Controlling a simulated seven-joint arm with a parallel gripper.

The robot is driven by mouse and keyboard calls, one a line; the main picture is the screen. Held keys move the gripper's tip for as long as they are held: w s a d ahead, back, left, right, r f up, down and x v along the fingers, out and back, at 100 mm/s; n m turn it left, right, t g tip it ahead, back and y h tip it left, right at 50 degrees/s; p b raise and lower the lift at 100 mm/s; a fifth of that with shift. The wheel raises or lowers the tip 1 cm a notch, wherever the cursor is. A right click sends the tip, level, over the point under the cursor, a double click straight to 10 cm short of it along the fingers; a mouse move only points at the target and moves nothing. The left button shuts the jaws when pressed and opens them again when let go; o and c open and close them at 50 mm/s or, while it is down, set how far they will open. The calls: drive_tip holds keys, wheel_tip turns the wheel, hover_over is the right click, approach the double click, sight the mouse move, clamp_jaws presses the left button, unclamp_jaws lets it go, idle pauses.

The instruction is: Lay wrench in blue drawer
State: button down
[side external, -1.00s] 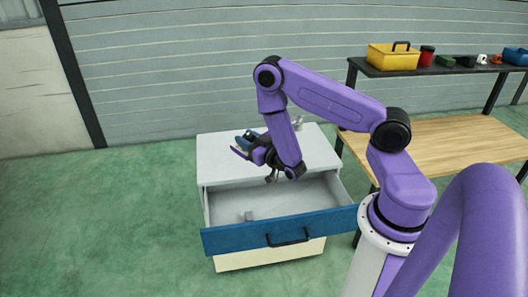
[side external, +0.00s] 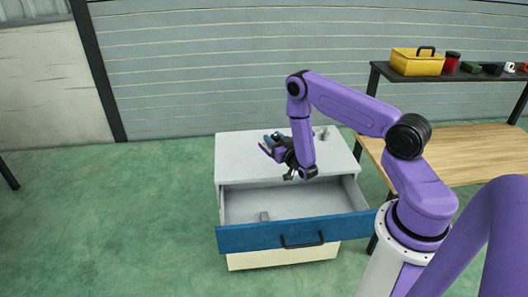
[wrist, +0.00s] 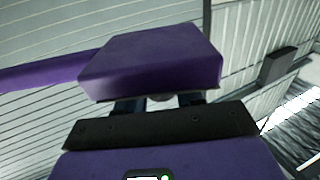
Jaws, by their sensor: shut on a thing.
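The blue drawer (side external: 262,238) is pulled open at the front of a grey cabinet in the side view. My gripper (side external: 290,175) is above the rear part of the open drawer, close to the cabinet's front edge. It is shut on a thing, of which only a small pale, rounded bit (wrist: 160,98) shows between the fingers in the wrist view. The held thing is too hidden to make out its full shape; I cannot tell for sure that it is the wrench. A small grey piece (side external: 264,216) lies on the drawer floor near its front.
A wooden bench (side external: 460,150) with a dark shelf stands at right, holding a yellow toolbox (side external: 415,64) and a red can (side external: 451,63). Most of the drawer floor is clear.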

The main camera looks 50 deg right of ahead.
drive_tip(key=shift+w+d+f, duration=0.45)
drive_tip(key=shift+w+f, duration=0.75)
drive_tip(key=shift+f, duration=0.5)
drive_tip(key=shift+w+d+f, duration=0.5)
drive_tip(key=shift+w+f, duration=0.75)
drive_tip(key=shift+f, duration=0.4)
drive_tip(key=shift+w+d+f, duration=0.45)
drive_tip(key=shift+w+f, duration=0.75)
drive_tip(key=shift+f, duration=0.5)
drive_tip(key=c, duration=0.7)
unclamp_jaws()
drive_tip(key=shift+s, duration=0.1)
